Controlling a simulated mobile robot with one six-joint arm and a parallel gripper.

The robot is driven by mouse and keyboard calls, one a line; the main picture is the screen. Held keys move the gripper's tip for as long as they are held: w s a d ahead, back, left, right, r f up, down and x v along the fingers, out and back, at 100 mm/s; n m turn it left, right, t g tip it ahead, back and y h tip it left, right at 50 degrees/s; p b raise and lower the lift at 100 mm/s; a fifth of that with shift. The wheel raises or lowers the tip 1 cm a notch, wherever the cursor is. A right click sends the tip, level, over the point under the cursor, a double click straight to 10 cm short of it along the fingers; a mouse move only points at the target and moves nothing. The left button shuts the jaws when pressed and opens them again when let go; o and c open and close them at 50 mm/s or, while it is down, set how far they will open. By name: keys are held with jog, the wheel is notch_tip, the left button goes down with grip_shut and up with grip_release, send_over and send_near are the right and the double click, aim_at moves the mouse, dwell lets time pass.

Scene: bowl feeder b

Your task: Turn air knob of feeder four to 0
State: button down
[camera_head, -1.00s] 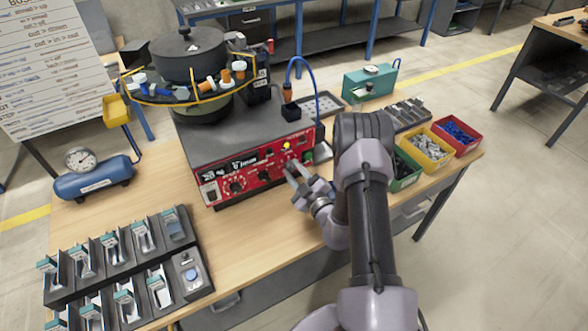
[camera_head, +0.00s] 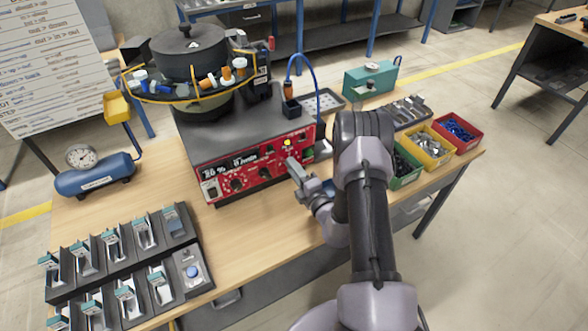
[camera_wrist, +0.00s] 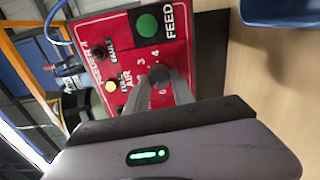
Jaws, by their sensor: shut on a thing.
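The feeder's red control panel (camera_head: 232,176) is on the front of the grey feeder box; it also shows in the wrist view (camera_wrist: 92,32), turned sideways, with "FEEDER 4" lettering. My gripper (camera_head: 291,164) is at the right part of this panel. In the wrist view my gripper (camera_wrist: 158,80) has its fingers together at the AIR dial, shut on the air knob. The fingers hide nearly all of the knob and its pointer, so its setting cannot be read. Dial figures including 3, 4 and 0 show around the fingers.
A green FEED button (camera_wrist: 147,25) and a lit yellow lamp (camera_wrist: 110,87) are close to the fingers. Green (camera_head: 407,181), yellow (camera_head: 445,158) and red (camera_head: 468,147) bins stand right of my arm. The bowl (camera_head: 190,57) is above.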

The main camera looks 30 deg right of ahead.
jog(key=shift+f+n+b, duration=0.15)
jog(key=shift+n+b, duration=0.55)
jog(key=shift+n, duration=3.4)
jog(key=c, duration=1.1)
grip_release()
jog(key=s, duration=0.5)
jog(key=s+p, duration=0.1)
jog(key=s, duration=0.5)
jog(key=s+p, duration=0.1)
jog(key=s, duration=0.5)
jog(key=shift+s+d, duration=0.25)
jog(key=shift+d, duration=0.05)
